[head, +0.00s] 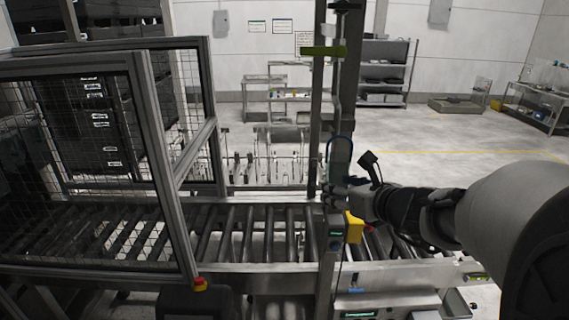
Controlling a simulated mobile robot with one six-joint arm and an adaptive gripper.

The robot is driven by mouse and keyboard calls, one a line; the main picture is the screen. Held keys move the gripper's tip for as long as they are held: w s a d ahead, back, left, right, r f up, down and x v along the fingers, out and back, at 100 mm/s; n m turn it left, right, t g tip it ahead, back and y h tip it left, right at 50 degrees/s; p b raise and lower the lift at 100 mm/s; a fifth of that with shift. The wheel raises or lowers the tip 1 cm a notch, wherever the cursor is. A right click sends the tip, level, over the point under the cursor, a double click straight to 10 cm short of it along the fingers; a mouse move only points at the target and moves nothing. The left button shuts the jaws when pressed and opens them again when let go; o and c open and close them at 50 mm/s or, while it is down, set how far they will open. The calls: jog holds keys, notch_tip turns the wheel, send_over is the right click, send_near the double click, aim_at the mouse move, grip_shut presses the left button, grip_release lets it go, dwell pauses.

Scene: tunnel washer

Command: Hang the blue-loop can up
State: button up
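A blue loop (340,138) stands upright just above my gripper, arched over a dark greenish body that I take to be the can (340,158). My gripper (343,191) reaches in from the right to the upright post, directly below the loop. Its fingers are small and dark here, so I cannot tell whether they are shut on the can or only beside it. A thin rod (336,95) runs down the post above the loop, below a green bar (323,51). I cannot tell whether the loop touches the rod.
A metal post (318,100) stands right beside my gripper. A roller conveyor (250,235) runs across below, with a yellow box (354,227) under my wrist. A mesh guard (95,165) closes off the left. Open floor (440,135) and shelving (385,72) lie behind.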

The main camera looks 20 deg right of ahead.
jog(key=w+d+f, duration=0.1)
jog(key=w+d, duration=0.1)
jog(key=w, duration=0.8)
jog(key=shift+d+f, duration=0.35)
jog(key=shift+d, duration=0.05)
dwell(0.6)
jog(key=shift+w, duration=0.1)
dwell(0.5)
jog(key=o, duration=1.1)
jog(key=shift+o, duration=0.2)
